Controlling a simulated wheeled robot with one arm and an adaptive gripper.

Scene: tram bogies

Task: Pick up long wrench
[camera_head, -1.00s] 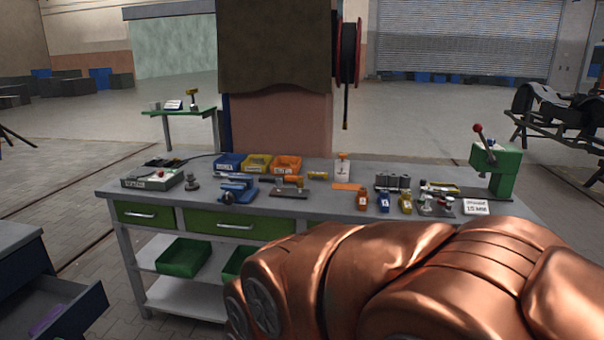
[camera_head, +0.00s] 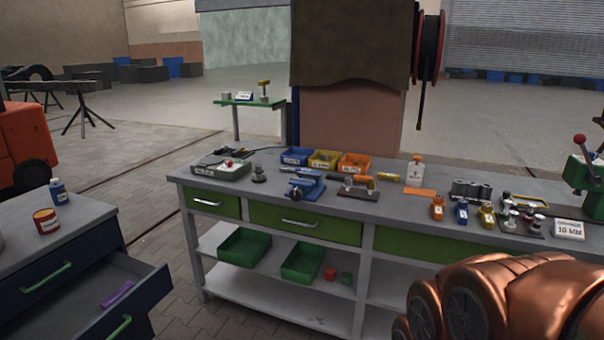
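I cannot make out a long wrench for certain in this view. A purple object (camera_head: 117,294) lies in the open drawer (camera_head: 150,290) of the dark blue cabinet at the lower left; it is too small to identify. Several small tools lie on the grey workbench (camera_head: 340,208), too small to tell apart. My copper-coloured arm covers the lower right and hides part of the bench front. My gripper is outside the frame.
The cabinet top (camera_head: 85,228) holds a red can (camera_head: 46,222) and a blue bottle (camera_head: 58,192). Blue, yellow and orange bins (camera_head: 355,163) and a blue vise (camera_head: 305,186) stand on the bench. Green bins (camera_head: 244,247) sit on its shelf. Paved floor separates cabinet and bench.

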